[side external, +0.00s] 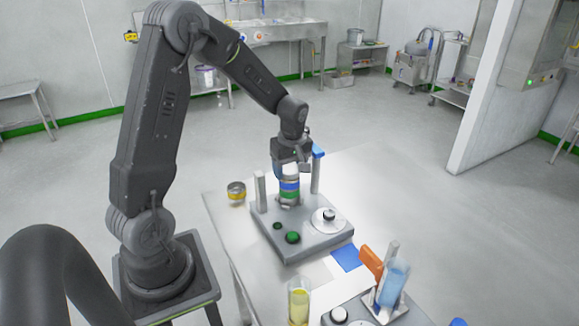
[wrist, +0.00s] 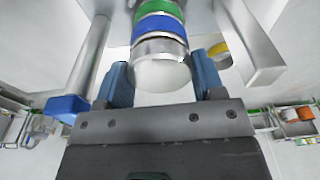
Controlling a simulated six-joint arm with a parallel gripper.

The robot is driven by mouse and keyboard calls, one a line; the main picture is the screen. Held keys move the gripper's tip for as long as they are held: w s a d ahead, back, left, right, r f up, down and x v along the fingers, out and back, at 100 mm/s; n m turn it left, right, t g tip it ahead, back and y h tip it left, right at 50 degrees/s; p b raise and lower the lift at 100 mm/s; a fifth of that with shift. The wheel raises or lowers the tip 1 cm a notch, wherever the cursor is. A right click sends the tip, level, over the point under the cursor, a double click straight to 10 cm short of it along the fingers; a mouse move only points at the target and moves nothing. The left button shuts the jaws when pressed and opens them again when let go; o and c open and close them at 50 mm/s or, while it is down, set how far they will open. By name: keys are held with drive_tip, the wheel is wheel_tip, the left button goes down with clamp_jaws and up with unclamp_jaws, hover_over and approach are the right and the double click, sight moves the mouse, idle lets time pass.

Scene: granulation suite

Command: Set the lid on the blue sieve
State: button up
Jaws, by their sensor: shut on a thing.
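The lid (wrist: 162,72) is a pale steel disc with a rim, between the two blue fingers of my gripper (wrist: 161,82) in the wrist view. My gripper (side external: 290,166) is shut on it, above the sieve stack in the side view. The blue sieve (side external: 289,185) is directly below the lid, on top of the green sieve (side external: 289,195). In the wrist view the blue sieve (wrist: 159,26) lines up closely with the lid. The lid looks level and at the blue sieve's rim; I cannot tell whether it bears fully on it.
The stack stands on a grey shaker base (side external: 300,240) between two upright posts, the right one blue-topped (side external: 316,172). A yellow-banded sieve (side external: 236,191) stands on the table to the left.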

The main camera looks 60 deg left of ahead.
sight(290, 168)
drive_tip(key=shift+f, duration=0.15)
idle(0.5)
drive_tip(key=o, duration=1)
drive_tip(key=shift+o, duration=0.9)
drive_tip(key=shift+r, duration=4)
